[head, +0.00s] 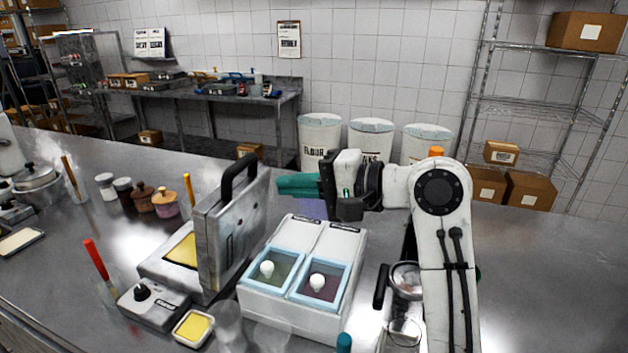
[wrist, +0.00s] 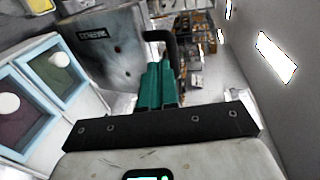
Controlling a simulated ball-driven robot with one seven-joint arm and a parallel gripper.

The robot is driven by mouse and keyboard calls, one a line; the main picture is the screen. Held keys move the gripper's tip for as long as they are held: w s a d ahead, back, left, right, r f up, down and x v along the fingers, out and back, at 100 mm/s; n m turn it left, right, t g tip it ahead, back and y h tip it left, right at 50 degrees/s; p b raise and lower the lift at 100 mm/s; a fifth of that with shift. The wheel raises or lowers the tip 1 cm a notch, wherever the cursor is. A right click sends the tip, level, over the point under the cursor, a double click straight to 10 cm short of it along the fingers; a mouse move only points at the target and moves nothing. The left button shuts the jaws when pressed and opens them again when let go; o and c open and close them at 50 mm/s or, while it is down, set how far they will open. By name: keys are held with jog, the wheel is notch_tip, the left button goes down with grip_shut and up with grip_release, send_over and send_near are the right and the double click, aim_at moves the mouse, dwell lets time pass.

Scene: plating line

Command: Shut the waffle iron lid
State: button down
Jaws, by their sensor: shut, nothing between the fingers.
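The waffle iron's base (head: 165,270) sits on the steel counter with a yellow surface showing inside it. Its grey metal lid (head: 232,232) stands open, almost upright, with a black handle (head: 238,172) on its top edge. In the wrist view the lid (wrist: 105,48) is at upper left and the handle (wrist: 160,42) is just beyond my fingertips. My gripper (head: 280,184), with teal fingers, is shut and empty at the right of the lid near handle height. It also shows in the wrist view (wrist: 157,72). I cannot tell whether the fingertips touch the lid or handle.
A white two-bin container (head: 338,255) with blue-framed lids stands right of the iron, below my gripper. A control box (head: 153,303) and a small yellow-filled dish (head: 193,328) are in front. Clear cups stand nearby. Jars (head: 165,203) stand at left.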

aim_at(235, 176)
jog(key=r+p+x, duration=0.1)
jog(key=x, duration=0.6)
jog(key=shift+a, duration=0.5)
jog(key=shift+w, duration=0.15)
jog(key=shift+w+a+r+p, duration=0.1)
jog(key=shift+w+p, duration=0.05)
jog(key=shift+p, duration=0.25)
